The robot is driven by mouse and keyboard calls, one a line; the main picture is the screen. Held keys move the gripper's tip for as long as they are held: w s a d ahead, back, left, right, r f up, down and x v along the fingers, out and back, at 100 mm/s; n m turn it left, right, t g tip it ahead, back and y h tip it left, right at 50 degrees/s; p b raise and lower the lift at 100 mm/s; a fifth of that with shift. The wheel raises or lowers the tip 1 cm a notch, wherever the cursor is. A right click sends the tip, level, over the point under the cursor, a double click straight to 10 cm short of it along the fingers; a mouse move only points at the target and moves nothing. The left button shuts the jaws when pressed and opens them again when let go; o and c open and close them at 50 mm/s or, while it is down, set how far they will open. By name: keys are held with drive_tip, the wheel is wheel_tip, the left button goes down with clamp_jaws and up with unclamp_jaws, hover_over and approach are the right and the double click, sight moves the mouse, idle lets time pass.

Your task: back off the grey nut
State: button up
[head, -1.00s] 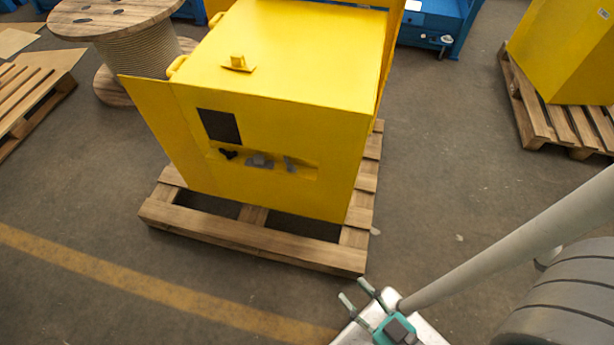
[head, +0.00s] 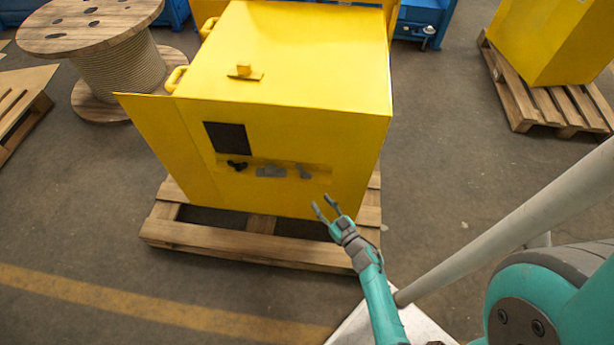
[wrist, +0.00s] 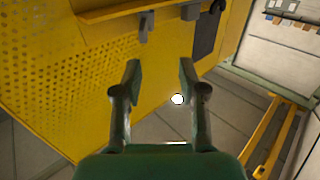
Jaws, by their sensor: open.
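The yellow cabinet (head: 280,130) carries a recessed strip on its front with small fittings: a black one (head: 237,165), a wide grey one (head: 270,171) and a narrow grey one (head: 303,171). They are too small to tell which is the grey nut. My gripper (head: 325,207) is open and empty, in front of the cabinet's lower right, below the narrow grey fitting. In the wrist view my gripper (wrist: 160,72) has its fingers apart, with the yellow face beyond them. A grey fitting (wrist: 143,27) hangs from a yellow ledge (wrist: 115,11) above the fingertips.
The cabinet stands on a wooden pallet (head: 225,243). A dark panel (head: 229,138) is above the strip, and a side door (head: 160,140) sticks out left. A cable drum (head: 105,60) stands at the back left. A pallet with another yellow unit (head: 555,45) is at right. The floor between is clear.

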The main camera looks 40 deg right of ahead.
sight(307, 177)
drive_tip(key=w+d, duration=0.1)
drive_tip(key=w, duration=0.3)
drive_tip(key=w+d, duration=0.2)
drive_tip(key=w, duration=0.2)
drive_tip(key=w+d, duration=0.1)
drive_tip(key=w, duration=0.3)
drive_tip(key=shift+d+f, duration=0.2)
drive_tip(key=shift+f, duration=0.15)
clamp_jaws()
